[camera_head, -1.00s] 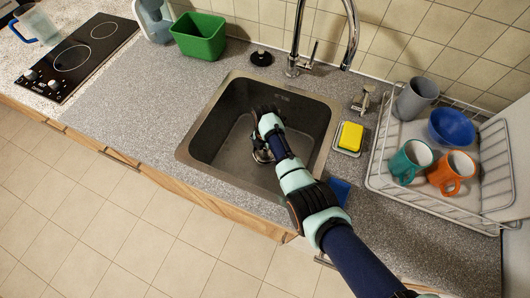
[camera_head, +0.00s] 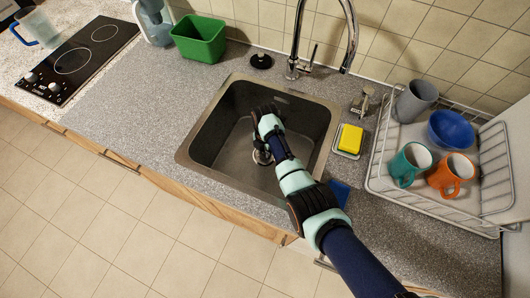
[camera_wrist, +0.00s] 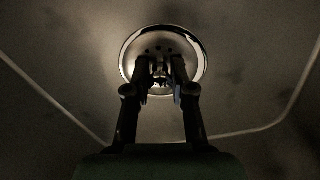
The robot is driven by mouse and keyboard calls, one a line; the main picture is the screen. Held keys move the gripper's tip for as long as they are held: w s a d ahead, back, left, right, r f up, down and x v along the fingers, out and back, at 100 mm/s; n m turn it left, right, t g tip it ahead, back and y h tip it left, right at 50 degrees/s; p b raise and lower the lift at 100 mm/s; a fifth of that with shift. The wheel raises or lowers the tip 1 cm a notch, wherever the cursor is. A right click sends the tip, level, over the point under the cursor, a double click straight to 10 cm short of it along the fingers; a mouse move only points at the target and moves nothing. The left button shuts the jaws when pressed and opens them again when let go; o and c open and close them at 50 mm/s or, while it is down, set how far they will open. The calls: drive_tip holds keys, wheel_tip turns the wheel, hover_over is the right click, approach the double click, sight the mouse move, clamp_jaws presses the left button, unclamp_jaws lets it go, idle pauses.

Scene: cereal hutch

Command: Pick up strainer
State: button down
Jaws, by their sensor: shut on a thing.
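The strainer (camera_wrist: 159,48) is a round metal piece with small dark holes, seen inside a bright ring in the wrist view. It is low in the sink (camera_head: 226,166), at the drain. In the head view only a bit of metal (camera_head: 262,157) shows below my gripper (camera_head: 262,147). In the wrist view my gripper (camera_wrist: 161,76) points down at the strainer, with its two fingers close together and shut on its middle part. The fingers hide part of the strainer. I cannot tell whether it is clear of the drain.
The sink walls surround my gripper. The faucet (camera_head: 292,68) rises behind the sink. A yellow sponge (camera_head: 350,138) and a dish rack (camera_head: 375,184) with mugs and a blue bowl (camera_head: 451,128) are to the right. A green bin (camera_head: 199,40) is at the back left.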

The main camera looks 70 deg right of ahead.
sight(265, 151)
drive_tip(key=shift+s+a+f, duration=0.2)
drive_tip(key=shift+a+f, duration=0.1)
drive_tip(key=shift+f, duration=0.2)
wheel_tip(265, 151, up, 20)
drive_tip(key=p, duration=0.7)
drive_tip(key=shift+r, duration=0.25)
drive_tip(key=shift+w+r, duration=0.1)
wheel_tip(265, 151, up, 3)
drive_tip(key=p, duration=0.5)
drive_tip(key=shift+r, duration=0.15)
